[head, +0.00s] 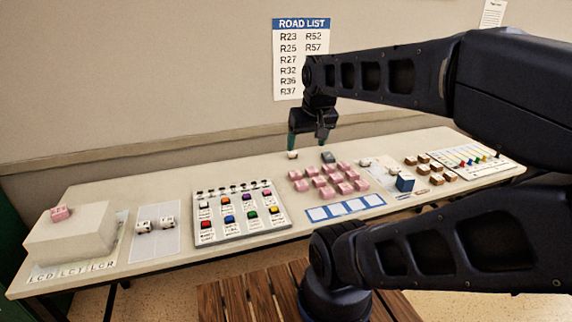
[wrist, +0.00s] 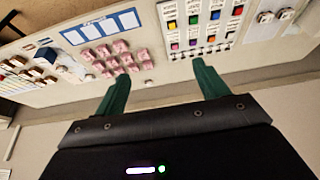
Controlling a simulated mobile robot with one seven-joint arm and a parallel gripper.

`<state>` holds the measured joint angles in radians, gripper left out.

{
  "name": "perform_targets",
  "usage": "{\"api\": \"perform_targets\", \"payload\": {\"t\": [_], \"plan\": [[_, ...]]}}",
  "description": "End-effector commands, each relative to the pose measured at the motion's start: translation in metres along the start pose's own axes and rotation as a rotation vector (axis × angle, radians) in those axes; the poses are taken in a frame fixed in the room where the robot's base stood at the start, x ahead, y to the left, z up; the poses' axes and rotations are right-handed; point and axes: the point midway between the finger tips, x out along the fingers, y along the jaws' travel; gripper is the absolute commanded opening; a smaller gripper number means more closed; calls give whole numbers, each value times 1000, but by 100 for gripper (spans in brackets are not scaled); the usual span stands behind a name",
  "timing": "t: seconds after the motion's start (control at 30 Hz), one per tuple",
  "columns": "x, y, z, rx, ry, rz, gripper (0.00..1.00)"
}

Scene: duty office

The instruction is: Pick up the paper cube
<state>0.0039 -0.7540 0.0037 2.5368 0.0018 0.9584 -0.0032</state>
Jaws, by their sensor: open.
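My gripper (head: 307,141) is open and empty, pointing down above the back edge of the long table. Its two green fingers also show apart in the wrist view (wrist: 160,72). A small white block (head: 292,155), perhaps the paper cube, sits on the table just below the left finger in the head view. In the wrist view it lies between the fingertips (wrist: 148,83), nearer the left one. I cannot tell for sure which block is the paper cube.
Several pink blocks (head: 325,181) stand in front of the gripper. A button panel (head: 237,225) lies left, a blue-framed card (head: 345,208) in front, and a blue block (head: 405,182) and brown blocks (head: 424,158) right. A beige box (head: 70,238) bears a pink block. The wall rises close behind.

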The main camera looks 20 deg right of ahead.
Motion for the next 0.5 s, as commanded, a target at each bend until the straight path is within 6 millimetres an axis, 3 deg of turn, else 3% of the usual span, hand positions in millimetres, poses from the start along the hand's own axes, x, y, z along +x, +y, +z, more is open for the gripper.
{"api": "perform_targets", "payload": {"t": [0.17,0.5], "plan": [[6,3,-12,-47,-18,13,73],[46,20,-68,-312,-108,70,73]]}}
